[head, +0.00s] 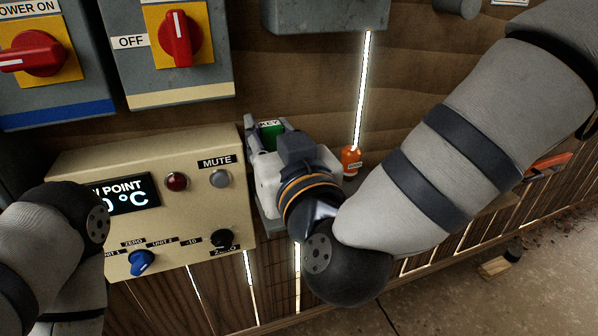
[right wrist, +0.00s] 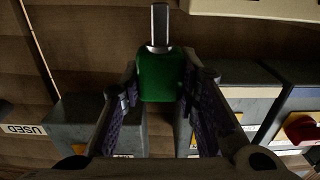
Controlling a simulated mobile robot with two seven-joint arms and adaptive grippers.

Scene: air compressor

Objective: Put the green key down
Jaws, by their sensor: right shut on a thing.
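The green key (head: 271,131) is between the fingers of my right gripper (head: 264,133) in the head view, close to the wooden wall. Part of a "KEY" label shows on its top. In the right wrist view the green key (right wrist: 160,78) has a green block handle and a metal shaft that points to the top of the picture. My right gripper (right wrist: 160,70) is shut on the green handle, one finger on each side. My left arm shows at the lower left of the head view, but its fingers do not show.
A beige control panel (head: 80,165) with knobs and a display stands left of my right gripper. Grey switch boxes with red handles (head: 175,38) hang above. A small orange object (head: 351,160) stands right of my gripper.

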